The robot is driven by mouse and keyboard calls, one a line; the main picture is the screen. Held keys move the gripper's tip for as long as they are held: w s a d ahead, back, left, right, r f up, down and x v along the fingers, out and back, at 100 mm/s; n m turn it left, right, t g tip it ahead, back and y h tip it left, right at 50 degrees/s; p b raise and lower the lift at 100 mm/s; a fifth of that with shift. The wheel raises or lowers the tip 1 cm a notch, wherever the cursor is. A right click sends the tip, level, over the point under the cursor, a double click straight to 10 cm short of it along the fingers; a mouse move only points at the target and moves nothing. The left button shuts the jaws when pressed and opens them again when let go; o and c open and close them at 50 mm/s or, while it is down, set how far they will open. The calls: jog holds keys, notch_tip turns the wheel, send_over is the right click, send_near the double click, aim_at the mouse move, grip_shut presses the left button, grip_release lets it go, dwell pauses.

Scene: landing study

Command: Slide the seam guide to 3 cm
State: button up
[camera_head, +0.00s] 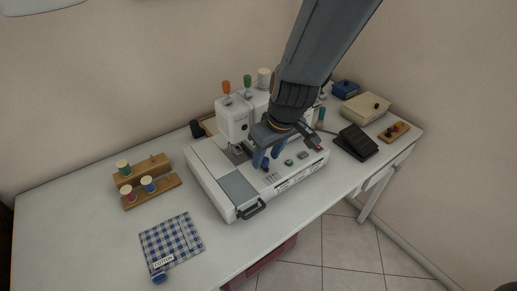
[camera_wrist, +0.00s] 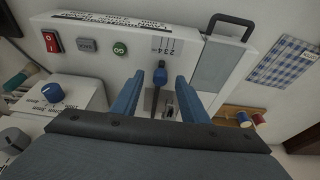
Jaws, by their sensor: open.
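Beyond the knob in the wrist view is a short printed scale (camera_wrist: 165,47) with small figures and lines; I cannot tell the guide's exact reading. My gripper (camera_wrist: 159,82) is open, with one blue finger on each side of the knob and visible gaps between. In the head view my gripper (camera_head: 267,160) is low over the machine bed, and its fingers and my arm largely hide the guide.
A red switch (camera_wrist: 52,42), a grey button (camera_wrist: 87,46) and a green button (camera_wrist: 120,49) lie beside the scale. A spool rack (camera_head: 150,190) and checked cloth (camera_head: 170,242) are to the left. A black pedal (camera_head: 356,142) and cream box (camera_head: 366,107) are right.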

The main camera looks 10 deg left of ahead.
jog(key=shift+r+p, duration=1.7)
jog(key=shift+r, duration=0.6)
jog(key=s+d+r+m+h, duration=0.1)
jog(key=s+d+m, duration=0.2)
jog(key=d, duration=0.7)
jog(key=s+d+r+m, duration=0.1)
jog(key=s+d+m, duration=0.2)
jog(key=d, duration=0.7)
jog(key=s+d+r+m+g+h, duration=0.1)
jog(key=s+d+m, duration=0.2)
jog(key=d, duration=0.7)
jog(key=shift+r+m+h, duration=0.3)
jog(key=shift+r+m, duration=0.05)
jog(key=shift+m, duration=0.15)
